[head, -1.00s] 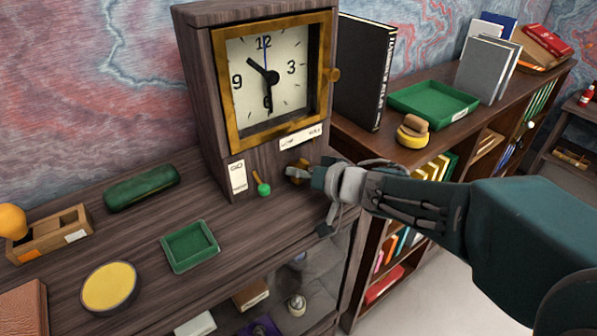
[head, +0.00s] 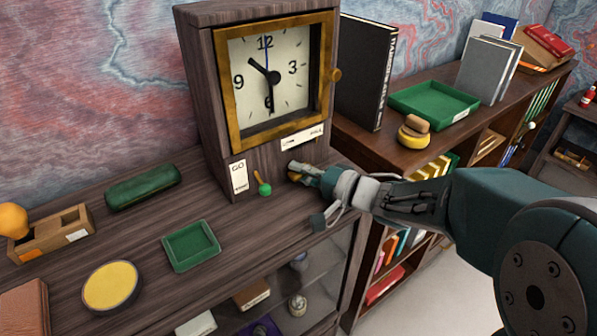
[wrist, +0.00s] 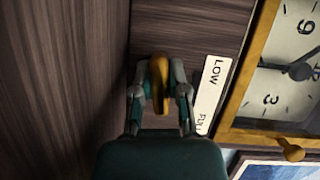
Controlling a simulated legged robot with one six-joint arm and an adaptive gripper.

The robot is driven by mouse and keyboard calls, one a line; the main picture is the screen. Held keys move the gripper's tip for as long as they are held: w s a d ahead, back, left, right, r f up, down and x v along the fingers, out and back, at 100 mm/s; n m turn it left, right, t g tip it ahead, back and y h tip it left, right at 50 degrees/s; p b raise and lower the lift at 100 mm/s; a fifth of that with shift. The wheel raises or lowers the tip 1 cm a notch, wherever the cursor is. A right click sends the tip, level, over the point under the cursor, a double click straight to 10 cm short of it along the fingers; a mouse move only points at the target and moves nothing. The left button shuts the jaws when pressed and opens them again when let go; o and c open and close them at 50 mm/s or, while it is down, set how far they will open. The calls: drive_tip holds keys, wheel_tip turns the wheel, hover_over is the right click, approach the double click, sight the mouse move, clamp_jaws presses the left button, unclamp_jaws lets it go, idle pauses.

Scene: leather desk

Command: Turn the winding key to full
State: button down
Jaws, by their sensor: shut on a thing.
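The wooden clock (head: 215,110) stands on the desk with its brass-framed dial facing me. The brass winding key (wrist: 160,82) is on the lower front of its case, below the LOW–FULL label (head: 302,137). My gripper (head: 303,173) is at the key, with one finger on each side of it, shut on it. In the wrist view the key looks long and narrow between the fingers. The label (wrist: 211,95) is just right of it there, LOW at the top and FULL at the bottom. In the head view the fingers hide most of the key.
A green-knobbed lever (head: 264,187) and a GO label (head: 238,177) are left of my gripper. A small green tray (head: 191,245), a yellow-topped round tin (head: 110,286) and a green case (head: 142,187) lie on the desk. A bookshelf (head: 385,150) stands to the right.

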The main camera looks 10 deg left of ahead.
drive_tip(key=shift+d+f+m, duration=0.1)
drive_tip(key=shift+f+m, duration=0.15)
drive_tip(key=shift+m, duration=0.45)
drive_tip(key=c, duration=0.6)
unclamp_jaws()
drive_tip(key=shift+w, duration=0.1)
drive_tip(key=shift+c, duration=0.2)
drive_tip(key=shift+r, duration=0.1)
drive_tip(key=shift+d+y, duration=0.1)
drive_tip(key=shift+y, duration=0.2)
drive_tip(key=v, duration=1.1)
drive_tip(key=shift+d, duration=0.35)
